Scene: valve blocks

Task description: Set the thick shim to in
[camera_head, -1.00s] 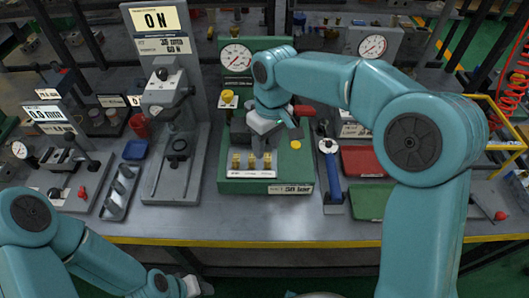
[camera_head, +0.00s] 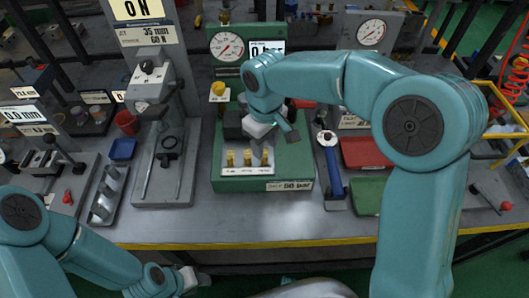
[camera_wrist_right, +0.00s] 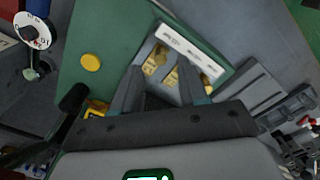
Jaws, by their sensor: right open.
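Three small brass pieces (camera_head: 247,158) stand in a row on a pale labelled tray (camera_head: 262,173) at the front of the green valve block (camera_head: 222,185). The labels are too small to read, so I cannot tell which piece is the thick shim. My right gripper (camera_head: 285,137) hangs just above and behind the row. The right wrist view shows its fingers (camera_wrist_right: 162,92) open, with brass pieces (camera_wrist_right: 171,76) beyond them and nothing clearly held. My left gripper (camera_head: 190,280) is low at the bottom edge, away from the block; its jaws are too small to judge.
A yellow knob (camera_head: 218,88) and a dial gauge (camera_head: 226,46) stand behind the block. A grey press (camera_head: 165,150) is to the left. A blue-handled tool (camera_head: 332,170), a red tray (camera_head: 365,153) and a green tray (camera_head: 368,195) lie right. The bench front is clear.

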